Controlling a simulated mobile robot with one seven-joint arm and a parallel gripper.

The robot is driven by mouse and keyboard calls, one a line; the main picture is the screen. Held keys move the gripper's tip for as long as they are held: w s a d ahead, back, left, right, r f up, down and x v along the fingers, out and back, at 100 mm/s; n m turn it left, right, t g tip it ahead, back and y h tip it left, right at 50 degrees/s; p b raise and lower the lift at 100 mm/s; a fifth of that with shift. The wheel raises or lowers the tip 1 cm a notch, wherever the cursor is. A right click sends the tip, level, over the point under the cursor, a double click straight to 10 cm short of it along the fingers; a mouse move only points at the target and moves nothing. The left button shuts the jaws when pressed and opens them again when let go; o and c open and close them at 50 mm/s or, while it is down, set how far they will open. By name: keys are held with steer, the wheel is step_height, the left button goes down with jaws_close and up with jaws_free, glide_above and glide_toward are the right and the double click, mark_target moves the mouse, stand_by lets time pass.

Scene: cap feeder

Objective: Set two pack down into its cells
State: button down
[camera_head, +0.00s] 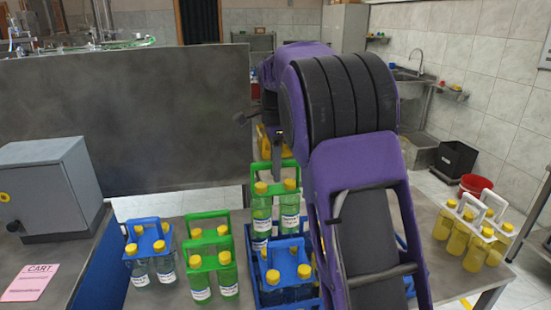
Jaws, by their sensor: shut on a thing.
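A green two pack (263,212) with yellow-capped, labelled bottles hangs upright below my gripper (279,156), in the middle of the head view. My gripper is shut on its green handle; the fingertips are small and partly hidden by my purple arm. The pack is above or at the back of a blue crate (262,297); I cannot tell whether its bottoms are inside a cell. A blue-carrier pack (287,250) stands in the crate in front of it. My arm hides the crate's right part and most of its cells.
A green pack (210,263) and a blue pack (148,246) stand on the table left of the crate. White-handled packs of yellow bottles (474,238) stand at the right. A grey box (48,188) and a pink CART sign (30,282) are at far left.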

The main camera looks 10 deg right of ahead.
mark_target(276, 189)
steer(key=shift+f, duration=3.2)
step_height(276, 189, down, 7)
steer(key=b, duration=0.2)
steer(key=shift+f+b, duration=0.2)
steer(key=shift+b, duration=0.15)
steer(key=shift+f, duration=0.65)
steer(key=c, duration=0.7)
jaws_free()
step_height(276, 189, up, 18)
steer(key=shift+f+p, duration=0.25)
steer(key=shift+p, duration=0.75)
